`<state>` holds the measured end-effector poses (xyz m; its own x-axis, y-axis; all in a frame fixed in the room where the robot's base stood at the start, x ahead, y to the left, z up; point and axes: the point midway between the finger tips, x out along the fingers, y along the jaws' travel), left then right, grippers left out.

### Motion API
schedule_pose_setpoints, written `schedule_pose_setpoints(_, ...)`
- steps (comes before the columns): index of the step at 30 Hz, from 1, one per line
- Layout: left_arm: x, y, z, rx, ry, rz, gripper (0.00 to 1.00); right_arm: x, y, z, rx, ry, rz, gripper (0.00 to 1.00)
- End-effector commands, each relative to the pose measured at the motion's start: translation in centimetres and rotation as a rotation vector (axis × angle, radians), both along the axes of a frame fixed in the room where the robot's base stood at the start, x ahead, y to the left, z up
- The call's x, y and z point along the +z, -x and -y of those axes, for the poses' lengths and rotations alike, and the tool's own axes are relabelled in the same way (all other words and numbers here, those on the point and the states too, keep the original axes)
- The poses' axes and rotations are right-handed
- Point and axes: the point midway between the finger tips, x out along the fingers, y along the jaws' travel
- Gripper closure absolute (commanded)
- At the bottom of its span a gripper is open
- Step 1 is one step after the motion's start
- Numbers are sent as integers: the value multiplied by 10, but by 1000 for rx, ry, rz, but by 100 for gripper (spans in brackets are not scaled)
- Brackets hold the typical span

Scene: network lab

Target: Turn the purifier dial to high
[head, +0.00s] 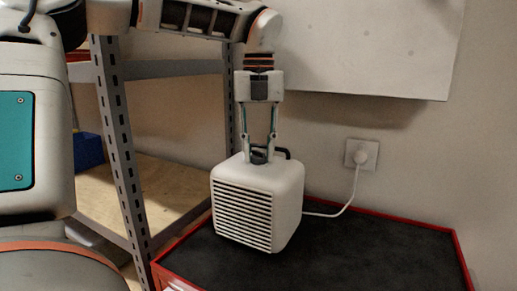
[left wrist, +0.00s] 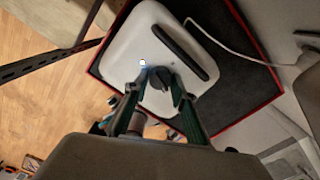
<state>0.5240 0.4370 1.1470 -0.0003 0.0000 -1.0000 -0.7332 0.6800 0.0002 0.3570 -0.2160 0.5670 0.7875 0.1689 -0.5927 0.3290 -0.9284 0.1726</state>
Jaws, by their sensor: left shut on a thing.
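The white purifier (head: 254,204) stands upright on the black top, its slatted grille facing front left. Its dark dial (left wrist: 161,78) sits on the top face, next to a black carry handle (left wrist: 182,49). A small light (left wrist: 142,62) glows on the top beside the dial. My left gripper (head: 258,158) points straight down over the purifier and is shut on the dial. In the left wrist view the fingers (left wrist: 161,92) close around the dial from both sides. The dial's marks are too small to read. My right gripper is in neither view.
The purifier stands on a red-edged cart with a black top (head: 370,262), which has free room to the right. A white cord (head: 340,210) runs to a wall socket (head: 361,154). A metal shelf rack (head: 116,130) with a blue bin (head: 88,151) stands at left.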

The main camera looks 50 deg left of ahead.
Motion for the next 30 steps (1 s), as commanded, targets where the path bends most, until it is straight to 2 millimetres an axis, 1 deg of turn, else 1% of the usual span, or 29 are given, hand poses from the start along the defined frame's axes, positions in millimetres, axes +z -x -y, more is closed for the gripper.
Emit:
schedule_pose_setpoints(1,1,0,0,0,-1,2,67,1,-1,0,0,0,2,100)
schedule_pose_setpoints(2,1,0,0,0,-1,2,59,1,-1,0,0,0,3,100)
schedule_pose_setpoints(3,1,0,0,0,-1,2,57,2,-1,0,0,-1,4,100)
schedule_pose_setpoints(12,1,0,0,1,-1,1,57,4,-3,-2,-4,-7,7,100)
schedule_pose_setpoints(16,8,-1,0,1,0,3,57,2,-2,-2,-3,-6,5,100)
schedule_pose_setpoints(20,27,-1,0,3,1,5,57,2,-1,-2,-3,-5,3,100)
schedule_pose_setpoints(27,77,-1,0,3,2,5,57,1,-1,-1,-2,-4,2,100)
schedule_pose_setpoints(30,93,-1,0,2,1,3,57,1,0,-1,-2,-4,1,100)
